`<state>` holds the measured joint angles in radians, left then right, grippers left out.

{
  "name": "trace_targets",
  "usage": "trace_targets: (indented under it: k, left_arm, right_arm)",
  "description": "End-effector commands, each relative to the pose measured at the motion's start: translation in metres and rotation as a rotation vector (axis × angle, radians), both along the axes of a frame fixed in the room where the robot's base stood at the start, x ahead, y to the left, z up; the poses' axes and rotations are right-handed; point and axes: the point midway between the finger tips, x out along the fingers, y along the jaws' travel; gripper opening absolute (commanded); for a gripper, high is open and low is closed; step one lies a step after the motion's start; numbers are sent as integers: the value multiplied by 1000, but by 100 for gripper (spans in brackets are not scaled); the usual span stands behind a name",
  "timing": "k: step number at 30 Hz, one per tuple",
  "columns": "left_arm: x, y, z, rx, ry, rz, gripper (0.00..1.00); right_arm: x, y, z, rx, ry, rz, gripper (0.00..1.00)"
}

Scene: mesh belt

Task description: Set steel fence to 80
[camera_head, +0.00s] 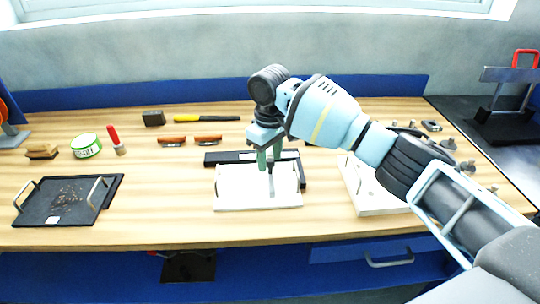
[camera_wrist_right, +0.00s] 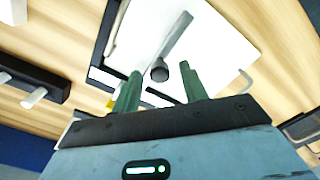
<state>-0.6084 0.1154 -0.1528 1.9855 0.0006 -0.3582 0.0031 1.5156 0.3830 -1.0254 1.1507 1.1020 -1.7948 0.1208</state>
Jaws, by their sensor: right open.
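My right gripper (camera_head: 268,162) is open and points down over the white board (camera_head: 235,192) at the middle of the bench. In the right wrist view its two green fingers (camera_wrist_right: 160,80) are apart. A grey bar (camera_wrist_right: 174,42) with a dark round end lies between and beyond the fingertips, over the white board; I cannot tell whether they touch. Dark bars (camera_head: 228,157) run along the board's back and right side. I cannot tell for certain which part is the steel fence, and no number 80 is legible. My left gripper is not in view.
A black tray (camera_head: 108,190) with dark bits stands at left. A green-and-white tin (camera_head: 86,148), a red-handled tool (camera_head: 114,138) and a yellow-handled tool (camera_head: 205,119) lie behind. Another white board (camera_head: 365,200) and small metal parts are at right. A red-handled device (camera_head: 505,75) stands far right.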

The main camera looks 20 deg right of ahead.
Motion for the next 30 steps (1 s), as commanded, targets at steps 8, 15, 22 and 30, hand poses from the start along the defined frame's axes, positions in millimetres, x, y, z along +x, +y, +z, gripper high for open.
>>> trace_targets:
  k: [8,15,22,30]
  left_arm:
    - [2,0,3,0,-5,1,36]
    - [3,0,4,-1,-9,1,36]
    - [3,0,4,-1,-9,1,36]
    - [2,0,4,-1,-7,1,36]
  right_arm:
    - [1,1,29,2,-5,1,43]
    - [1,1,65,1,-3,0,43]
    - [0,0,78,0,0,0,43]
    - [0,0,78,0,0,0,43]
